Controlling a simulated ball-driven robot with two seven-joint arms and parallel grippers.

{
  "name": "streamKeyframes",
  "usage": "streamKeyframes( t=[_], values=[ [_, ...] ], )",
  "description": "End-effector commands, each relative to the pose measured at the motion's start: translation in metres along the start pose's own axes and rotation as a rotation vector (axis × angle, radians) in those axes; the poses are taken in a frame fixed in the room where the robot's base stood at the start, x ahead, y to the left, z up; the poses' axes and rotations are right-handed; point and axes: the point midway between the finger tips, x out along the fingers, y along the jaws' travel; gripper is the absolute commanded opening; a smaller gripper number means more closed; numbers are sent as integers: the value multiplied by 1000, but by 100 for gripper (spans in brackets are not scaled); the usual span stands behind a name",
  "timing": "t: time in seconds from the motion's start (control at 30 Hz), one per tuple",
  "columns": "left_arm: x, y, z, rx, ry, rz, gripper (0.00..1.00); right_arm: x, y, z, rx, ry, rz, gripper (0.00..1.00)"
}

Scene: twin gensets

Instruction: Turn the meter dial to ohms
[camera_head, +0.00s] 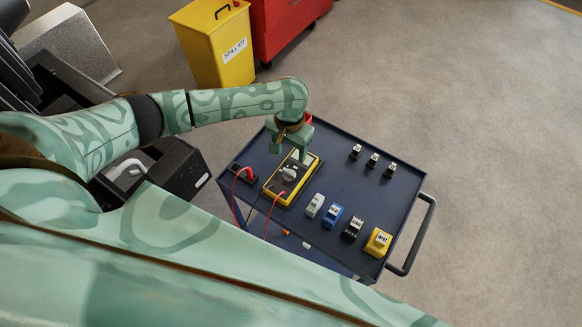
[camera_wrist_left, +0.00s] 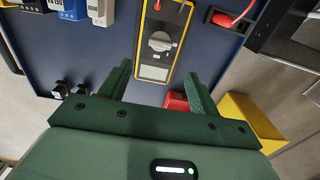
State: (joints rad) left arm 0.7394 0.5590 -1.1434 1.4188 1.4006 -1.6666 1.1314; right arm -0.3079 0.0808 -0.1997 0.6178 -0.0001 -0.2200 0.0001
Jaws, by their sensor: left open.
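The yellow and grey meter (camera_head: 292,180) lies on the dark blue cart top, with a pale round dial (camera_head: 289,173) on its face. In the left wrist view the meter (camera_wrist_left: 143,50) shows its dial (camera_wrist_left: 160,42) and a display window beside it; the dial's markings are too small to read. My left gripper (camera_head: 290,150) is above the far end of the meter. In the left wrist view its two fingers (camera_wrist_left: 160,82) are apart, on either side of the display end, with nothing between them, and the dial is beyond the tips. My right gripper does not show.
Red leads (camera_head: 275,215) run from the meter. White, blue, black and yellow labelled blocks (camera_head: 331,216) stand right of it on the cart (camera_head: 385,200), with several small black parts (camera_head: 372,161) at the back. A yellow spill kit bin (camera_head: 218,45) stands behind.

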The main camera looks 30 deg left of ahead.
Motion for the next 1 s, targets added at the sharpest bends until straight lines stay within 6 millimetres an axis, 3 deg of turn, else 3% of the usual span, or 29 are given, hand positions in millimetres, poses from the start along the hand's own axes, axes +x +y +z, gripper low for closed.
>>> streamKeyframes(
  t=[0.03,0.2,0.4,0.6,0.87,1.0],
  values=[
    [19,1,0,0,-3,1,62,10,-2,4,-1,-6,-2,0],
    [62,1,0,0,-2,1,62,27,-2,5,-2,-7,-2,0],
    [96,1,0,1,0,1,62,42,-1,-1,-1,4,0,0],
    [108,0,-1,0,2,0,62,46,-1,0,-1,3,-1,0],
    [108,0,-1,1,2,0,62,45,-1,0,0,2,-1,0],
    [108,0,-1,1,2,0,23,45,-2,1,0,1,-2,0]
  ],
)
